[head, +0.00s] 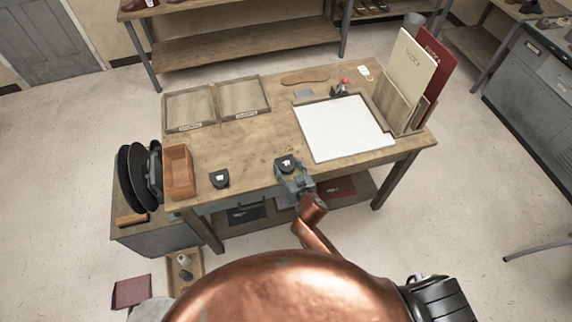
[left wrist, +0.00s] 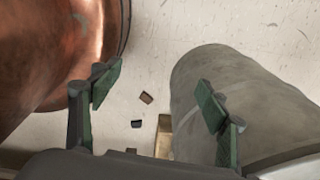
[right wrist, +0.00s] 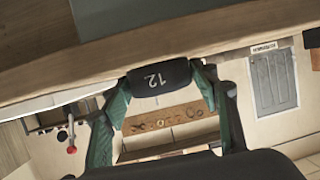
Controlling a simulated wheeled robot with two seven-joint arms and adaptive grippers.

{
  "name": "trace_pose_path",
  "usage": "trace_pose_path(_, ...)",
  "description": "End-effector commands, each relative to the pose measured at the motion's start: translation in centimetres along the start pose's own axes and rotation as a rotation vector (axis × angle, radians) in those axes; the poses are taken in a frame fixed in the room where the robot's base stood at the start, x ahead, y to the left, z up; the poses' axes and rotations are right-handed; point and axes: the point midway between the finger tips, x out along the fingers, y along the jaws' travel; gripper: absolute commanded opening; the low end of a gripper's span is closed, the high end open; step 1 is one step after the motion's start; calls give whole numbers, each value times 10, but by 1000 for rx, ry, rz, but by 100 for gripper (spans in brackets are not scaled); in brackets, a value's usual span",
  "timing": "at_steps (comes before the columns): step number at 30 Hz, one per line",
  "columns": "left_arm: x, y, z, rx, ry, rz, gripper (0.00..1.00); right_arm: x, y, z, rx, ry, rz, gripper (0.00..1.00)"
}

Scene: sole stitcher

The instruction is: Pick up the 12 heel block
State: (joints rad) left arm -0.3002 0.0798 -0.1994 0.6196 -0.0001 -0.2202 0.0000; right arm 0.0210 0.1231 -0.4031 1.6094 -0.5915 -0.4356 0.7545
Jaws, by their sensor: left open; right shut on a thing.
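The heel block (head: 287,163) is black, with a white mark on top, at the front edge of the workbench. In the right wrist view the block (right wrist: 158,79) shows the number 12, upside down. My right gripper (head: 292,174) is shut on it, with one green finger on either side. I cannot tell whether the block still touches the bench top. A second dark block (head: 219,179) with a white mark lies farther left on the bench. My left gripper (left wrist: 157,94) is open and empty in the left wrist view, over the floor; the head view does not show it clearly.
On the workbench (head: 252,150) stand an orange-brown box (head: 178,172), two shallow trays (head: 188,107), a white board (head: 343,128) and a rack with upright folders (head: 412,75). The bench top between the two blocks is clear. Black discs (head: 132,175) stand at the left.

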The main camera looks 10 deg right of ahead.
Motion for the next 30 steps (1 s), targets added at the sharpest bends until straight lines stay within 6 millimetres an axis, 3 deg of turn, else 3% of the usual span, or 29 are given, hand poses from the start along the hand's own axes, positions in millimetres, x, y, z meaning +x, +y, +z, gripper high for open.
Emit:
trace_pose_path(10, -6, 0, -2, 0, 2, 0, 69, -2, 0, -6, 0, 2, -1, 39)
trace_pose_path(30, -56, -3, -14, 1, 17, -2, 69, -20, 0, -55, 1, 2, 0, 39)
